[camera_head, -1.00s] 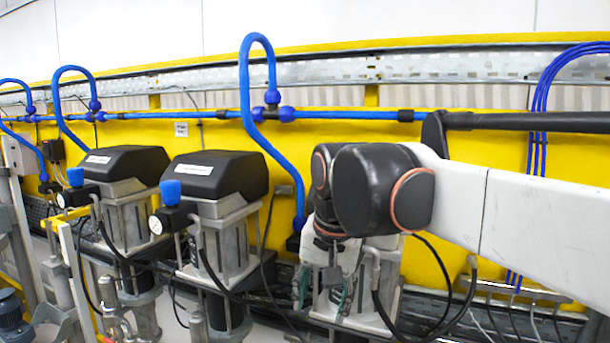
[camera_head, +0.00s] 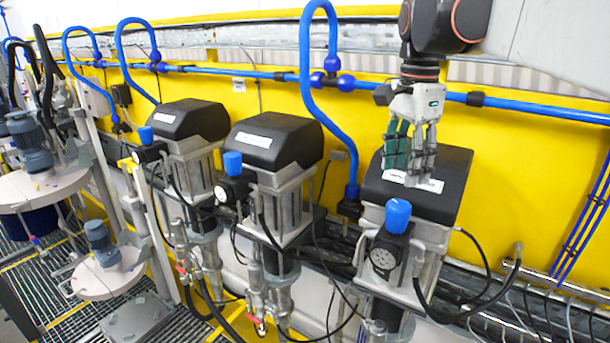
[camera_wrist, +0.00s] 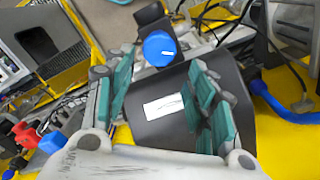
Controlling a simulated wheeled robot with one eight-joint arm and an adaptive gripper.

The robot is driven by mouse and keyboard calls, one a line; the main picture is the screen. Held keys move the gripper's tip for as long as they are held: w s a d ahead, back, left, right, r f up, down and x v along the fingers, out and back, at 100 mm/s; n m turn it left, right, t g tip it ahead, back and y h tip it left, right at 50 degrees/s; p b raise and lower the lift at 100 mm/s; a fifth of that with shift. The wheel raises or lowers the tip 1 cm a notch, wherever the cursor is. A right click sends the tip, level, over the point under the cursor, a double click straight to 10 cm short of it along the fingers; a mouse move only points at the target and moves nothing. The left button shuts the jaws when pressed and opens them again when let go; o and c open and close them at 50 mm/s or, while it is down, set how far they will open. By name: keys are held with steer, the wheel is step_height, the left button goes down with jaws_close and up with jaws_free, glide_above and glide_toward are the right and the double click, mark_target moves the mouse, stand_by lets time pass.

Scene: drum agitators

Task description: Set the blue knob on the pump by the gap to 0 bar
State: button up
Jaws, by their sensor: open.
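Three pumps with black covers and upright blue knobs stand in a row. The right pump (camera_head: 455,172) has its blue knob (camera_head: 397,216) above a round dial gauge (camera_head: 384,259). The middle pump's blue knob (camera_head: 233,163) and the left pump's blue knob (camera_head: 146,134) are farther off. Which pump is by the gap is not clear. My gripper (camera_head: 408,178) is open, pointing down over the right pump's cover, behind its knob. In the wrist view, my gripper's teal fingers (camera_wrist: 161,68) stand apart, with a white-marked blue knob (camera_wrist: 159,48) beyond them. The dial reading is illegible.
A blue air pipe (camera_head: 530,106) runs along the yellow wall, with a looped blue hose (camera_head: 306,70) left of the right pump. Black hoses hang around the pumps. Drum agitators (camera_head: 40,185) stand at the far left above grating. Space in front of the right knob looks clear.

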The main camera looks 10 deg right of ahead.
mark_target(399, 205)
step_height(399, 205, down, 10)
steer(key=shift+s+r+p, duration=0.1)
steer(key=shift+s+p, duration=0.05)
steer(key=shift+p, duration=0.7)
steer(key=shift+f, duration=0.85)
steer(key=c, duration=0.8)
